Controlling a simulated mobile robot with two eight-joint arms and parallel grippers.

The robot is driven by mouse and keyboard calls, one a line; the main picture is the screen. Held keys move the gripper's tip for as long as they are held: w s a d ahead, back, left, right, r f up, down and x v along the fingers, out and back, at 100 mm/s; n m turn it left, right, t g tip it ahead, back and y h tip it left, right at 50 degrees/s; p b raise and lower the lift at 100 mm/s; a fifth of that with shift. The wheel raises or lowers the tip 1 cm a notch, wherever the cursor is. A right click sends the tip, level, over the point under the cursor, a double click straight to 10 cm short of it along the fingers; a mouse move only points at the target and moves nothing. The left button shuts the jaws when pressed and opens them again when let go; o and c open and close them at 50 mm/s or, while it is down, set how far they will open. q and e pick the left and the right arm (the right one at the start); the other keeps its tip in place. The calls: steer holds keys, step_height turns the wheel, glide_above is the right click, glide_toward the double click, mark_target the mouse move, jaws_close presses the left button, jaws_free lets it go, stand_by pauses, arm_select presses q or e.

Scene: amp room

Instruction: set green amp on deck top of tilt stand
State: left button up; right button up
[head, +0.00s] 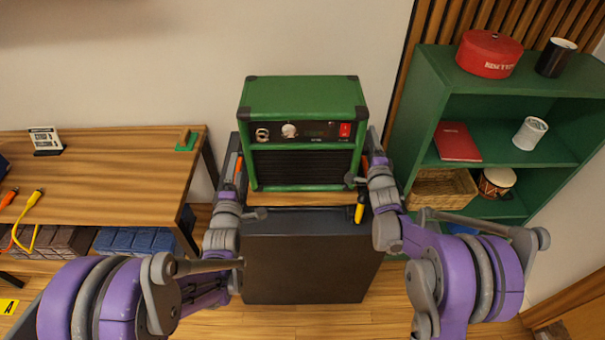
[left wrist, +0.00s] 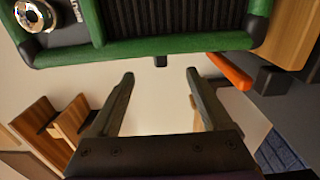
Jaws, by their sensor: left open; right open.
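The green amp (head: 303,98) stands upright with its knobs and red switch facing me; its lower front and green trim also show at the top of the left wrist view (left wrist: 180,47). It appears to rest on the wooden deck (head: 290,199) on top of the dark stand (head: 308,262); its rear underside is hidden. My left gripper (head: 238,165) is at the amp's left side. In the left wrist view its fingers (left wrist: 160,82) are apart with nothing between them. My right gripper (head: 371,150) is open at the amp's right side, partly hidden by its arm.
An orange piece (left wrist: 230,71) and a yellow handle (head: 359,212) show beside the deck. A wooden table (head: 100,160) stands at the left, with cables and boxes. A green shelf (head: 505,104) with a red pot (head: 489,55) stands close at the right. A wall is behind.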

steer(key=d, duration=0.5)
steer(key=shift+d, duration=0.2)
stand_by(0.4)
